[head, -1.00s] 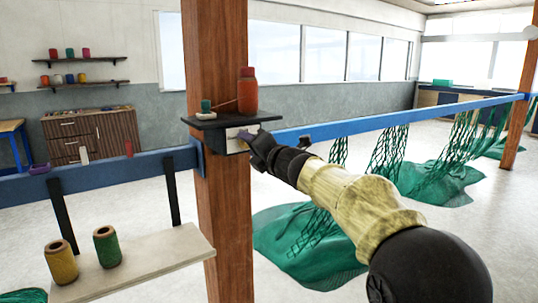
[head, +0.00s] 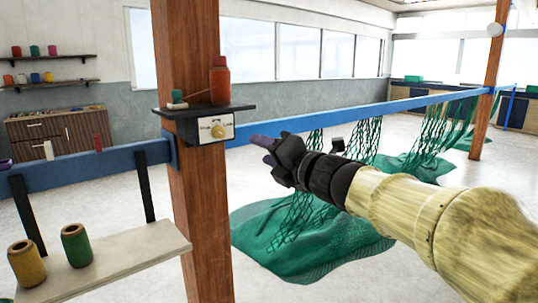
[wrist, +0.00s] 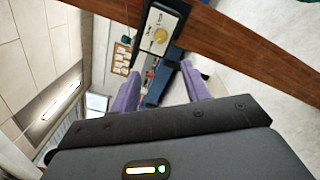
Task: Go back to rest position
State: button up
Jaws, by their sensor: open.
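My gripper (head: 262,150) is in the middle of the head view, to the right of the wooden post and in front of the blue rail. Its purple fingers stand apart with nothing between them; they also show in the wrist view (wrist: 160,92). A white panel with a yellow round dial (head: 222,131) sits under the small black shelf on the post, left of my gripper and apart from it. The same dial shows in the wrist view (wrist: 159,35), beyond the fingertips.
The wooden post (head: 199,220) stands left of my gripper. The blue rail (head: 350,111) runs behind my arm, with green nets (head: 300,240) hanging to the floor. A red-orange bottle (head: 220,82) stands on the black shelf (head: 180,113). Two spools (head: 76,245) sit on the pale lower shelf (head: 130,255).

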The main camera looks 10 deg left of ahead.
jog(key=shift+s+d, duration=0.15)
jog(key=shift+d, duration=0.05)
jog(key=w+d+f+m+h, duration=0.1)
jog(key=d+f+m+h, duration=1.1)
jog(key=d+f+m, duration=0.75)
jog(key=s+d+f+m+g+h, duration=0.1)
jog(key=s+d+f+m+g, duration=0.3)
jog(key=s+f+m, duration=0.5)
jog(key=s+d+f+m+g+h, duration=0.1)
jog(key=s+d+f+m+g, duration=0.1)
jog(key=s+f+m+g, duration=0.65)
notch_tip(320, 180, up, 19)
jog(key=s+n+t+p, duration=0.1)
jog(key=n+t+p, duration=0.1)
jog(key=p, duration=2)
jog(key=shift+s+d+t, duration=0.15)
jog(key=shift+s+t, duration=0.25)
jog(key=shift+t, duration=0.35)
